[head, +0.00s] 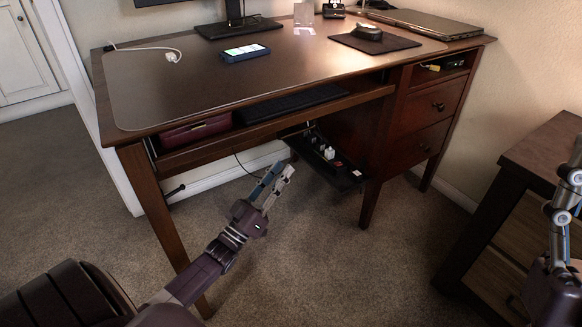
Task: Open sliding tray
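The sliding tray (345,101) is a dark wood shelf under the desktop with a long front edge. A black keyboard (290,103) and a dark red case (197,131) lie on it, partly hidden under the desktop. I cannot tell how far out it stands. My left gripper (283,170) is below and in front of the tray's edge, pointing up and away, with no visible contact. Its two fingers lie close side by side, and I cannot tell if they are shut. My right arm's end (567,195) is at the right edge, cut off by the frame.
A black holder (325,158) with small items hangs under the desk right of my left gripper. Drawers (428,107) form the desk's right side. A phone (245,52) and laptop (425,23) are on top. A wooden cabinet (530,170) stands at right. Carpet is clear in front.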

